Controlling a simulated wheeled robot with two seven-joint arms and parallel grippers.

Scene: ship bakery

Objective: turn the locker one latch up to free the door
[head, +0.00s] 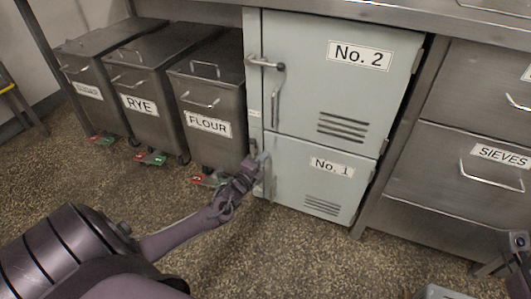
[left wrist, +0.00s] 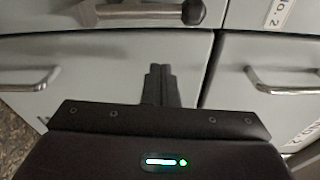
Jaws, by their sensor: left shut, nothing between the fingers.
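Locker one's door (head: 310,180), labelled No. 1, is the lower pale green door and looks closed in its frame. Its latch (left wrist: 140,14) shows in the left wrist view as a metal bar with a dark knob. The bar lies along the frame post beside the door edge, clear of the door, with the knob at its upper end. In the head view the latch is small and partly hidden by my gripper. My left gripper (head: 260,160) is shut and empty. Its fingertips (left wrist: 160,70) are over the door near its handle side, apart from the latch.
The No. 2 door (head: 345,85) is above, its latch (head: 266,64) lying across onto the door. Bins stand left, including the flour bin (head: 208,100). Steel drawers (head: 460,165) are at right. Door handles (left wrist: 30,80) flank my fingers. Floor (head: 310,250) in front is clear.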

